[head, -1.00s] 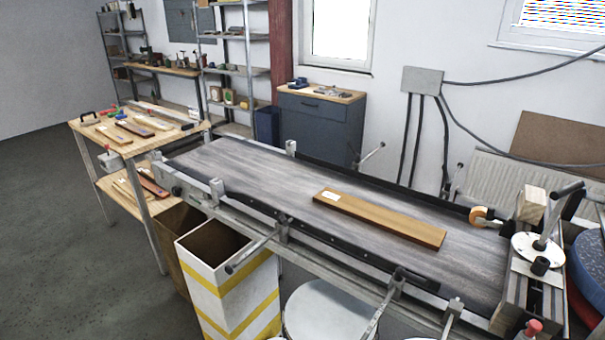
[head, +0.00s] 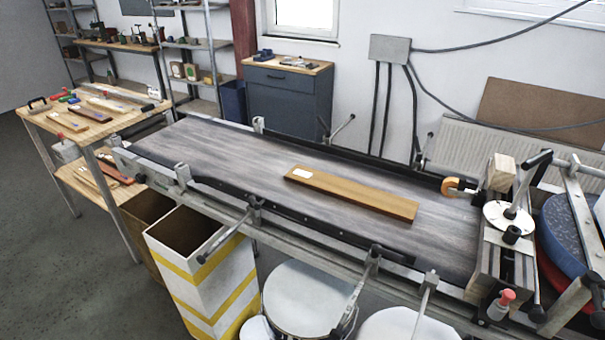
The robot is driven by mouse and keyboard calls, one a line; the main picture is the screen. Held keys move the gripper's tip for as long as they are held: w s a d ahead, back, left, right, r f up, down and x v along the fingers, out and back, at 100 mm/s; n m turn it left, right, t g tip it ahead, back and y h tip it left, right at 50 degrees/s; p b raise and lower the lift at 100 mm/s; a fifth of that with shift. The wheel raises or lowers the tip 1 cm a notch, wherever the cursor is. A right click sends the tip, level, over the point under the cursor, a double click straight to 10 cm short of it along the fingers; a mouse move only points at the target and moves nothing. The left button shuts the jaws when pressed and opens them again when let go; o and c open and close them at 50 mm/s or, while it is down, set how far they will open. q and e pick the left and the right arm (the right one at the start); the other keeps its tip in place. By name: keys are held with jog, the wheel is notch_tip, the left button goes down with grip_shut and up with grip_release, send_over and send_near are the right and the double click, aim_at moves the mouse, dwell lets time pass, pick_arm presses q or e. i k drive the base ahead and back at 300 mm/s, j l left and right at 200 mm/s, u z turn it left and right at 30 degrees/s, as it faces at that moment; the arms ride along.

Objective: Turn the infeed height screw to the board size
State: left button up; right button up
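A wooden board (head: 350,192) with a white label at its left end lies flat on the grey conveyor belt (head: 240,160). At the belt's right end stands an infeed block with a white round dial plate (head: 506,216). A crank handle (head: 523,182) with a dark grip rises from this plate; I take it for the height screw. Any marks on the plate and the print on the label are too small to read. An orange roller (head: 453,187) sits beside the block at the belt's far edge. Neither of my grippers is in view.
Side rails with clamps and protruding rods, such as the front rod (head: 224,238), line the belt. A yellow-striped bin (head: 205,285) and round metal-topped containers (head: 302,300) stand in front. A red-topped knob (head: 502,303) is below the block. A bench (head: 95,135) with boards stands left.

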aim_at(531, 165)
jog(key=z, duration=1.3)
